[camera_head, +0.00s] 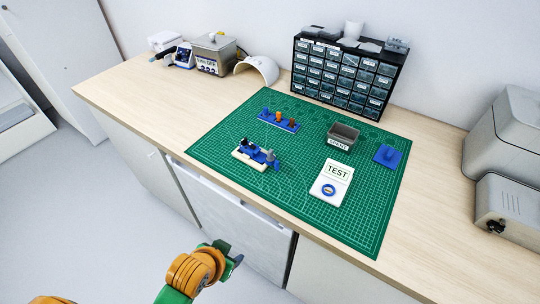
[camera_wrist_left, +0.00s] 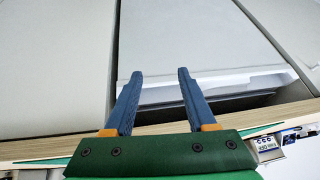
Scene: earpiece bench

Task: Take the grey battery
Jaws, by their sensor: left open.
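I cannot pick out the grey battery for certain. A small grey piece (camera_head: 270,155) stands at the right end of a cream-and-blue fixture (camera_head: 247,160) on the green mat; it is too small to tell what it is. A blue rack (camera_head: 288,126) behind it holds small blue, orange and dark red pieces. My left gripper (camera_head: 234,256) is in front of the bench, below the worktop edge and away from all these things. In the left wrist view its two fingers (camera_wrist_left: 158,77) are apart with nothing between them. My right gripper does not show.
The green cutting mat (camera_head: 222,135) also bears a grey SPENT bin (camera_head: 343,136), a white TEST card (camera_head: 335,171) with a blue ring and a blue pad (camera_head: 387,156). A drawer cabinet (camera_head: 346,72) stands behind. Grey machines (camera_head: 505,135) fill the right end. Cabinet fronts (camera_head: 240,215) lie below the worktop.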

